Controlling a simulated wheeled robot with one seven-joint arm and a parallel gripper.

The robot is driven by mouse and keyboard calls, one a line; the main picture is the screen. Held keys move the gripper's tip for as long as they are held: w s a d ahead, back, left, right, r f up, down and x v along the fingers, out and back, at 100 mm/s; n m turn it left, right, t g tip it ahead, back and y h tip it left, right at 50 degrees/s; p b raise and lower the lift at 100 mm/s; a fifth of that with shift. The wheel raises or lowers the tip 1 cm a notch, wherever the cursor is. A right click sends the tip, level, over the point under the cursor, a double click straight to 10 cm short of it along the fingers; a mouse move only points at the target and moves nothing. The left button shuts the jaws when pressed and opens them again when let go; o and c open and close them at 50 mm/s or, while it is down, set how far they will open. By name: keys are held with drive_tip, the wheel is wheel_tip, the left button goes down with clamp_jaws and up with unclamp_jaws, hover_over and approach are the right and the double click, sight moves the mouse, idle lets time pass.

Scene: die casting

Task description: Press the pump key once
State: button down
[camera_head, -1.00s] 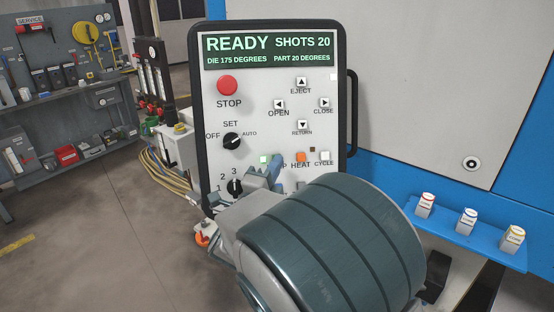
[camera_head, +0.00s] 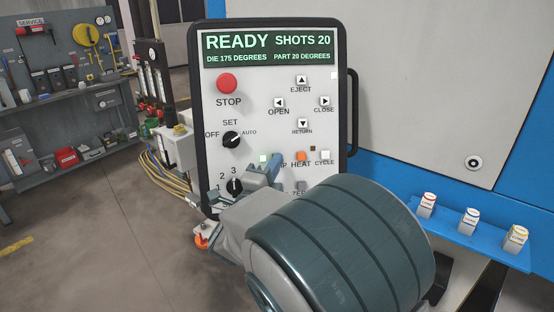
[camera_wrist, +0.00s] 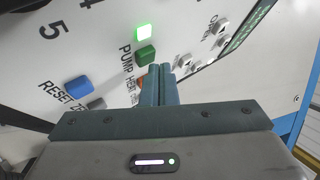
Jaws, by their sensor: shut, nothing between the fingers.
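The control panel (camera_head: 270,100) stands upright and its screen (camera_head: 268,50) reads READY, SHOTS 20, DIE 175 DEGREES, PART 20 DEGREES. The green pump key (camera_wrist: 146,55) shows in the wrist view beside its PUMP label, with a lit green lamp (camera_wrist: 144,32) just beyond it. In the head view the lamp (camera_head: 263,158) shows but my gripper hides the key. My gripper (camera_wrist: 160,69) is shut and empty, its fingertips close beside the pump key's right edge in the wrist view. I cannot tell whether they touch the panel. It also shows in the head view (camera_head: 266,168).
The orange HEAT key (camera_head: 301,158) and white CYCLE key (camera_head: 325,155) sit right of the fingers. A blue RESET key (camera_wrist: 78,88) is near. A red STOP button (camera_head: 227,84) and SET knob (camera_head: 231,140) are above. A blue shelf (camera_head: 455,232) holds small blocks.

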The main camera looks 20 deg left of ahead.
drive_tip(key=shift+w+a+f+b, duration=0.2)
drive_tip(key=shift+w+b, duration=0.15)
drive_tip(key=shift+b, duration=0.2)
idle(0.4)
drive_tip(key=shift+s+d+r, duration=0.1)
drive_tip(key=shift+s, duration=0.05)
drive_tip(key=shift+s+d+r+b, duration=0.2)
drive_tip(key=shift+s+d+b, duration=0.1)
drive_tip(key=shift+s, duration=0.3)
drive_tip(key=s, duration=0.1)
drive_tip(key=s+d+r, duration=0.1)
drive_tip(key=s, duration=0.1)
drive_tip(key=s+b, duration=0.1)
drive_tip(key=shift+s+d+r, duration=0.15)
drive_tip(key=shift+d+r, duration=0.2)
drive_tip(key=shift+r, duration=0.05)
idle(0.7)
